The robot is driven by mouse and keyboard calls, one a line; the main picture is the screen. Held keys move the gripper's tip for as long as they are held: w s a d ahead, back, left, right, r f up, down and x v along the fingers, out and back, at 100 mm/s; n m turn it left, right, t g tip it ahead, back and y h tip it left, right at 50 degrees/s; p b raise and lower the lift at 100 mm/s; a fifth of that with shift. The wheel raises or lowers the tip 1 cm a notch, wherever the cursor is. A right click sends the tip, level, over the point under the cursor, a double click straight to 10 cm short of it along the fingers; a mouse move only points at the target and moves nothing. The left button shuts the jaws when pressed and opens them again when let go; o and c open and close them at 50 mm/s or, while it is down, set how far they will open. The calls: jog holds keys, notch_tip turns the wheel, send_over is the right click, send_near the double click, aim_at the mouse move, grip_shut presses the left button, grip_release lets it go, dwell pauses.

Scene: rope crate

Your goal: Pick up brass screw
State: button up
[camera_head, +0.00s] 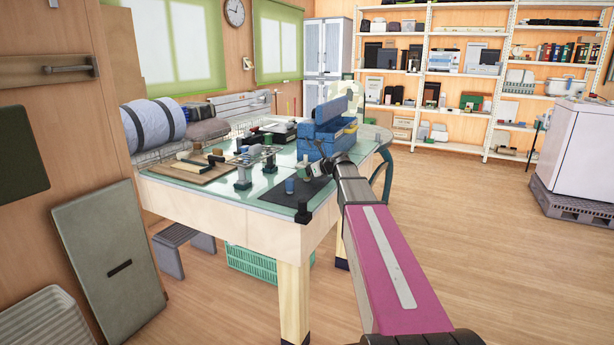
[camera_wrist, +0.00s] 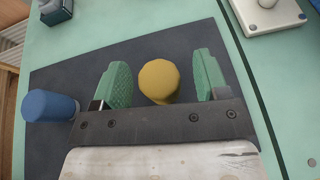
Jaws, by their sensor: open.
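The brass screw (camera_wrist: 159,79) shows in the wrist view as a round, dull yellow top over the dark mat (camera_wrist: 75,68). My gripper (camera_wrist: 162,84) is open, with one green-padded finger on each side of the screw. In the head view my gripper (camera_head: 308,168) is over the mat at the table's near right part, and I cannot make out the screw there.
A blue cylinder (camera_wrist: 50,105) stands on the mat just left of my gripper; it also shows in the head view (camera_head: 289,186). A blue toolbox (camera_head: 325,138) stands open behind my gripper. Metal posts (camera_head: 243,178) and a tool board (camera_head: 190,168) are to the left.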

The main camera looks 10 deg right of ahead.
jog(key=c, duration=1.2)
jog(key=shift+r, duration=0.8)
notch_tip(320, 180, up, 3)
jog(key=shift+f, duration=0.1)
jog(key=s+a+r, duration=0.2)
jog(key=a, duration=0.1)
jog(key=s+a+r, duration=0.2)
jog(key=s+a, duration=0.1)
jog(key=s+a+r, duration=0.2)
jog(key=a, duration=0.1)
jog(key=shift+s+r, duration=0.25)
jog(key=shift+r, duration=0.05)
